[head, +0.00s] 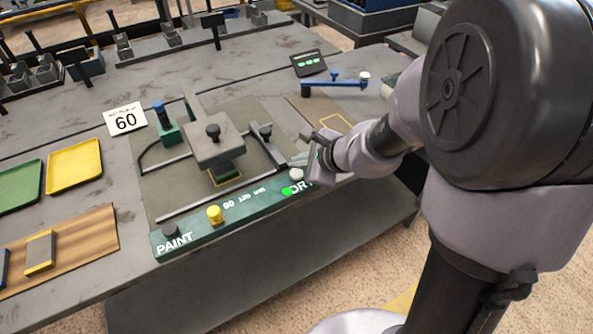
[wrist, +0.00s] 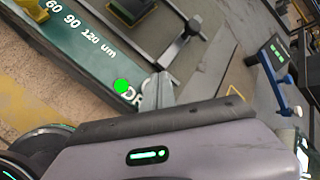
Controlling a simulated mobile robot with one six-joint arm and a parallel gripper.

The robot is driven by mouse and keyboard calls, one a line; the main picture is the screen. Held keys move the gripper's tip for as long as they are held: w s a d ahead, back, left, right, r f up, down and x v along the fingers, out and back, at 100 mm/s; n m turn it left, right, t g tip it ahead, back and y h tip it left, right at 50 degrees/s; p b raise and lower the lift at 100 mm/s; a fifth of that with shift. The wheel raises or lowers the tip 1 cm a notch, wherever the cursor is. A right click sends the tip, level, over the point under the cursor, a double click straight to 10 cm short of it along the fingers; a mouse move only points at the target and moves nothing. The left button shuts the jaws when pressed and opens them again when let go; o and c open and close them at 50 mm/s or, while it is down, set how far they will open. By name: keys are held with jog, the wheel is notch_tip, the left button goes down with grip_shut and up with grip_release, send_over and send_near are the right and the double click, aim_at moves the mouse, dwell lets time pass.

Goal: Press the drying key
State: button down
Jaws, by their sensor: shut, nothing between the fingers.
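A green control strip (head: 250,206) runs along the bench's front edge, with "PAINT" at its left end and a partly covered "DR…" label at its right end. A pale round key (head: 297,174) sits by that right label, beside a lit green lamp (head: 287,191). The lamp also shows in the wrist view (wrist: 122,86). My gripper (head: 300,160) is shut and empty, its tips close to the pale key. In the wrist view my gripper's tips (wrist: 160,88) lie by the label and hide part of it. I cannot tell whether they touch the key.
A dark key (head: 169,229) and a yellow knob (head: 214,214) stand on the strip's left part. Behind it is a fixture with a grey block (head: 213,140). A blue lever (head: 335,83) and a small display (head: 308,63) stand further back. Yellow (head: 75,165) and green trays lie left.

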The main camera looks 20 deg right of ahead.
aim_at(299, 175)
notch_tip(299, 175, up, 5)
jog(key=p, duration=0.3)
jog(key=shift+p, duration=0.4)
jog(key=shift+f, duration=0.15)
jog(key=s+a+r+n+g+y, duration=0.1)
jog(key=s+a+r+n, duration=0.6)
jog(key=s+r+n, duration=0.1)
jog(key=s+d+r+n+h, duration=0.1)
jog(key=s+n, duration=0.3)
jog(key=s, duration=0.3)
jog(key=s+d+r+n+g+h, duration=0.1)
jog(key=s+n+h, duration=0.1)
jog(key=s+n, duration=0.3)
jog(key=s, duration=0.3)
jog(key=shift+d+r, duration=0.35)
